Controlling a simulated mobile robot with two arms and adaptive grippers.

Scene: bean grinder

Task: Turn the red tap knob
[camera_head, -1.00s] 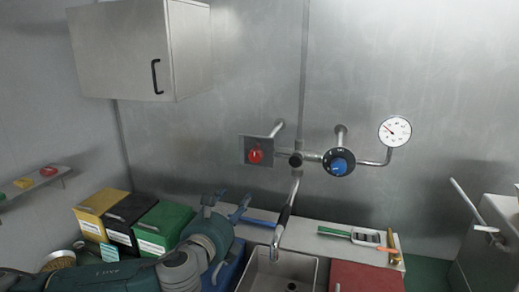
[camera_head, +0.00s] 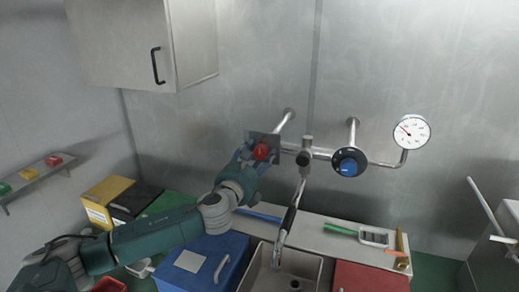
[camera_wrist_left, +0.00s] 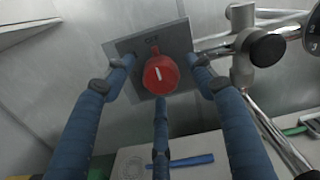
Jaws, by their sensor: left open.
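The red tap knob (camera_head: 261,152) sits on a square grey plate (camera_head: 262,139) on the wall pipework. It also shows in the left wrist view (camera_wrist_left: 160,75), round with a white mark, on the plate (camera_wrist_left: 176,40). My left gripper (camera_head: 256,158) is raised at the plate; in the left wrist view (camera_wrist_left: 160,80) its blue fingers are spread around the knob, two at the sides and one below. The fingers appear apart from the knob; whether any tip touches the plate I cannot tell. My right gripper is not in view.
A blue knob (camera_head: 348,163) and a pressure gauge (camera_head: 411,131) are on the pipes to the right. A black-and-steel faucet (camera_head: 290,214) hangs over the sink (camera_head: 258,271). A wall cabinet (camera_head: 130,45) is at upper left. Coloured bins (camera_head: 107,194) stand low at left.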

